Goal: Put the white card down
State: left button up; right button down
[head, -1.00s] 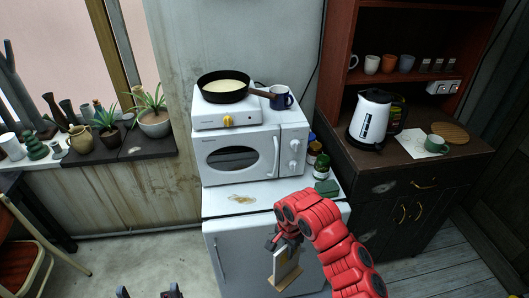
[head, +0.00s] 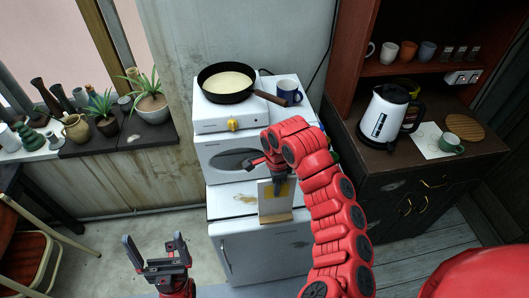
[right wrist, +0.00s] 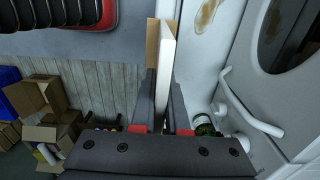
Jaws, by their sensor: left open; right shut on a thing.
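The white card (head: 266,203) has a yellow patch and a tan strip along its lower edge. My right gripper (head: 277,187) is shut on it and holds it upright at the front edge of the white fridge top (head: 222,204). I cannot tell whether its lower edge touches the fridge. In the right wrist view the card (right wrist: 167,62) stands edge-on between the fingers (right wrist: 162,100), with a tan board (right wrist: 152,45) along it. My left gripper (head: 155,248) is open and empty, low in the head view, in front of the fridge and to its left.
A white microwave (head: 222,160) stands on the fridge, with a hotplate (head: 215,116), pan (head: 228,82) and blue mug (head: 288,91) above. A bottle (right wrist: 204,125) stands near the microwave handle. The dark cabinet at right holds a kettle (head: 380,118) and green cup (head: 452,141).

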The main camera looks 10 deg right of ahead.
aim_at(259, 183)
jog(key=a+b, duration=0.1)
jog(key=w+a+b, duration=0.1)
jog(key=a, duration=0.1)
jog(key=w+a+b, duration=0.1)
jog(key=shift+w+a+f+b, duration=0.2)
jog(key=shift+a+f+b, duration=0.05)
jog(key=shift+a+b, duration=0.15)
jog(key=w+a+f+b, duration=0.2)
jog(key=w+a+f, duration=0.2)
jog(key=w+a, duration=0.3)
jog(key=shift+a+b, duration=0.2)
jog(key=shift+b, duration=0.2)
dwell(0.3)
